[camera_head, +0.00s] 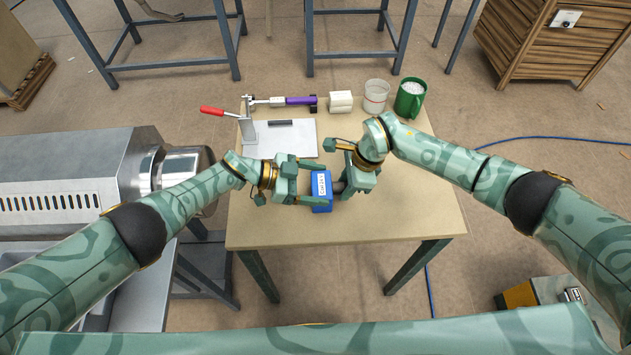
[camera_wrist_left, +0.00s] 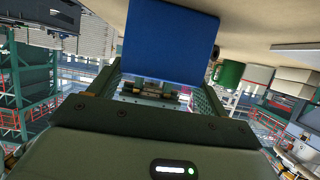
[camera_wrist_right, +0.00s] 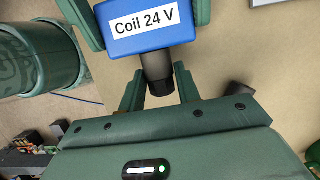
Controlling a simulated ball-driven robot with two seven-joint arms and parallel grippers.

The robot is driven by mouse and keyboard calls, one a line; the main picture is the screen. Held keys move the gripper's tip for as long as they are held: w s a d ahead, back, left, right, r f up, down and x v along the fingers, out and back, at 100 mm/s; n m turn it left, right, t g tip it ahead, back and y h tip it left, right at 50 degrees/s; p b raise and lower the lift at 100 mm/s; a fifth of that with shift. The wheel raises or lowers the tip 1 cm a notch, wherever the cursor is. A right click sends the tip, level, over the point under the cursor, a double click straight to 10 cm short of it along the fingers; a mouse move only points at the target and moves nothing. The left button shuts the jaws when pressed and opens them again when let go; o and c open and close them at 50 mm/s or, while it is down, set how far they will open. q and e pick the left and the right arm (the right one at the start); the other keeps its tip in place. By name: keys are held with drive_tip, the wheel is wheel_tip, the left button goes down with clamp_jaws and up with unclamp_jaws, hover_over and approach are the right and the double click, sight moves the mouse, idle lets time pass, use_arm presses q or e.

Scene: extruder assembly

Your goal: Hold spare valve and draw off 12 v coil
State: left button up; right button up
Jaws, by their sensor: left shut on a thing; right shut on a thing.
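A blue block-shaped coil (camera_head: 321,203) is above the table's middle. In the right wrist view the coil (camera_wrist_right: 150,40) carries a white label reading "Coil 24 V". My left gripper (camera_head: 313,181) is shut on the coil, with a finger on either side; its blue face (camera_wrist_left: 168,45) fills the top of the left wrist view. A dark cylindrical valve (camera_wrist_right: 156,76) projects from the coil's side facing my right gripper. My right gripper (camera_head: 347,186) is shut on this valve. The part of the valve inside the coil is hidden.
The wooden table (camera_head: 430,215) has a grey plate (camera_head: 300,145), red-handled lever (camera_head: 213,111), purple-handled tool (camera_head: 300,101), white block (camera_head: 340,101), clear beaker (camera_head: 376,96) and green mug (camera_head: 408,103) with white contents at its back. Metal machinery (camera_head: 70,170) stands left. The table's front right is clear.

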drive_tip(key=shift+d, duration=0.25)
idle(0.4)
drive_tip(key=shift+d, duration=3.45)
wheel_tip(320, 180, up, 7)
use_arm(q)
drive_tip(key=o, duration=1.1)
